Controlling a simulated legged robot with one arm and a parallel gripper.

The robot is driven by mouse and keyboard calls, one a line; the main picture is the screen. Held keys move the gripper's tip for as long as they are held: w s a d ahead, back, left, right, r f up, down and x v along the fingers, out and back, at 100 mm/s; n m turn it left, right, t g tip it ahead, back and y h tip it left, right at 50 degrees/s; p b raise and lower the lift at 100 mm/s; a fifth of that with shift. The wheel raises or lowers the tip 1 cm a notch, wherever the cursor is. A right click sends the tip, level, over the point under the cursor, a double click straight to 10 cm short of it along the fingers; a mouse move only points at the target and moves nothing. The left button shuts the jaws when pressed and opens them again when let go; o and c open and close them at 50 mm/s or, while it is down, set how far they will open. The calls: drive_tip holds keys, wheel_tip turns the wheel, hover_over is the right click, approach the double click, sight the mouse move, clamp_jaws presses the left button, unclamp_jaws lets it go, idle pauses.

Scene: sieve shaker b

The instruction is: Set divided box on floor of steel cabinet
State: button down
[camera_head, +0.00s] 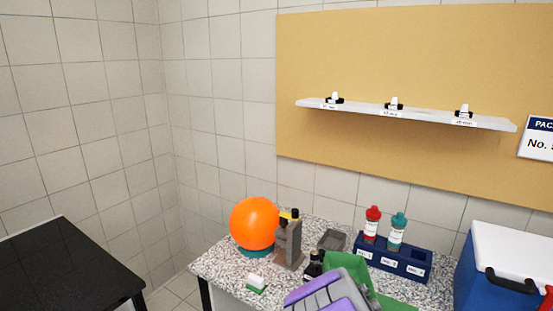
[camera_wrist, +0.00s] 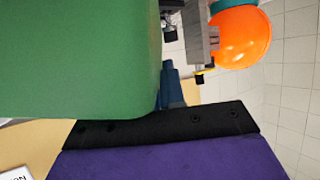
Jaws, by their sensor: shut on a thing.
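My gripper (camera_head: 330,288), purple and grey, is at the bottom of the head view, in front of the speckled table. It is shut on a green box (camera_head: 347,264), partly covered by my gripper in that view. In the wrist view the green box (camera_wrist: 75,55) fills the upper left, close to the camera, beside a black and purple finger (camera_wrist: 165,145). No dividers show on it, so I cannot tell its inside. I cannot make out a steel cabinet in either view.
The speckled table (camera_head: 222,262) holds an orange ball (camera_head: 254,223), a grey stand (camera_head: 289,245), a small grey tray (camera_head: 331,240) and a blue rack (camera_head: 393,259) with two bottles. A blue-white cooler (camera_head: 505,262) stands right, a black table (camera_head: 65,265) left. A shelf (camera_head: 420,117) hangs behind.

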drive_tip(key=shift+s+r, duration=0.3)
drive_tip(key=shift+s, duration=0.2)
drive_tip(key=shift+s+a+r, duration=0.1)
drive_tip(key=shift+s+a, duration=0.1)
drive_tip(key=shift+s, duration=0.45)
drive_tip(key=shift+s+a, duration=0.2)
